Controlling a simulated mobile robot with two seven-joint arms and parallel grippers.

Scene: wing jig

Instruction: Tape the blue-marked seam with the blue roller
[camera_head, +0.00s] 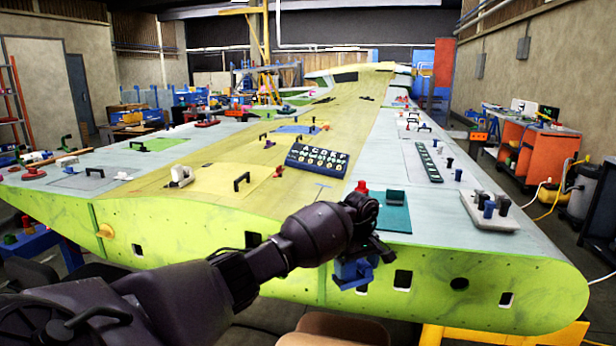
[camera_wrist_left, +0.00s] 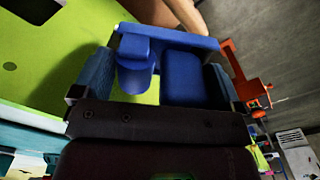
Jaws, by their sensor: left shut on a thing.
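My left gripper (camera_head: 362,250) is in front of the near edge of the green wing (camera_head: 440,272), its arm coming in from the lower left. It is shut on the blue roller (camera_head: 350,272). In the left wrist view the blue roller (camera_wrist_left: 185,78) sits between the two fingers, with the wing's green face behind it. I cannot tell whether the roller touches the wing. My right gripper is not in view.
Behind the gripper, a teal mat (camera_head: 393,218) with a dark block and a red piece (camera_head: 361,187) lie on the wing. A dark lettered board (camera_head: 318,161) and a grey tray with several pegs (camera_head: 488,212) also stand there. An orange cart (camera_head: 540,155) stands at right.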

